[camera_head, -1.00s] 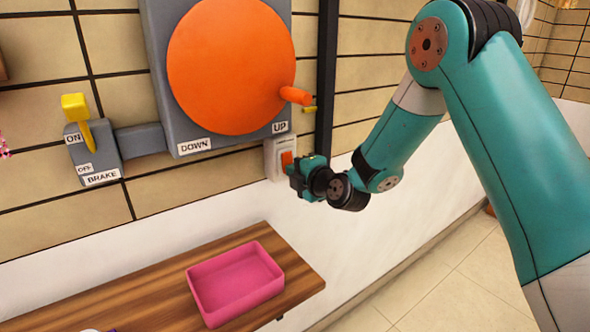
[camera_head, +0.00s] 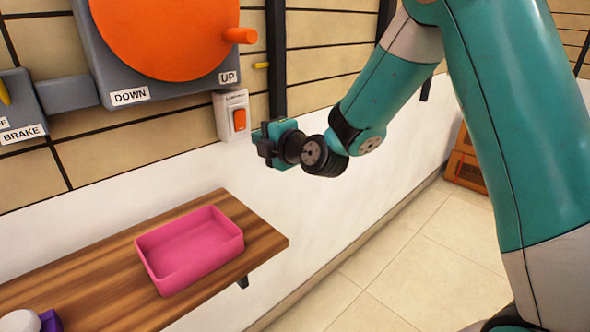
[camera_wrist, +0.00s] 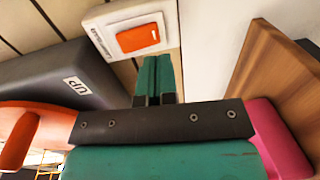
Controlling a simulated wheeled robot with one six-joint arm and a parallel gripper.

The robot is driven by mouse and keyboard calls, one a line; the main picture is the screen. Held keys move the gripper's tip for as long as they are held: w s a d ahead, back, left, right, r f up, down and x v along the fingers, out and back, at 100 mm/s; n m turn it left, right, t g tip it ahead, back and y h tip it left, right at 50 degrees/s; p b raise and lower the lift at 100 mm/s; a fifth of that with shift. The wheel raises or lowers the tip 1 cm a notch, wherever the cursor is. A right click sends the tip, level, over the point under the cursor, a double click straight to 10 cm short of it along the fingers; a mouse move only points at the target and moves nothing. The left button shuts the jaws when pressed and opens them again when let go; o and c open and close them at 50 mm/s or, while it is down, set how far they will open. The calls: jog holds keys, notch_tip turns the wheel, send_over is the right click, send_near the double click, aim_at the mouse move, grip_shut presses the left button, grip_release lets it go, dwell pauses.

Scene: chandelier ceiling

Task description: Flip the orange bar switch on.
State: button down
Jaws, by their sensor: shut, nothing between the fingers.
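The orange bar switch (camera_head: 239,119) is a small orange rocker on a white plate (camera_head: 228,101) on the wall, below the "UP" label. In the wrist view the orange rocker (camera_wrist: 138,37) shows near the top, just beyond my fingertips and slightly left. My gripper (camera_head: 264,143) is shut and empty, to the lower right of the switch in the head view. Its green fingers (camera_wrist: 157,66) are together in the wrist view and appear apart from the rocker. I cannot tell whether the rocker is on or off.
A large orange disc (camera_head: 165,35) with a handle (camera_head: 240,36) is on a grey box above the switch. A brake lever box (camera_head: 20,115) is at the left. Below are a wooden shelf (camera_head: 110,285) and a pink tray (camera_head: 190,250). A dark vertical post (camera_head: 276,60) stands right of the switch.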

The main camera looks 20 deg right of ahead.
jog(key=s+d+f+b, duration=0.1)
jog(key=s+d+b, duration=0.2)
jog(key=s, duration=0.5)
jog(key=shift+f+b, duration=0.15)
jog(key=shift+b, duration=0.55)
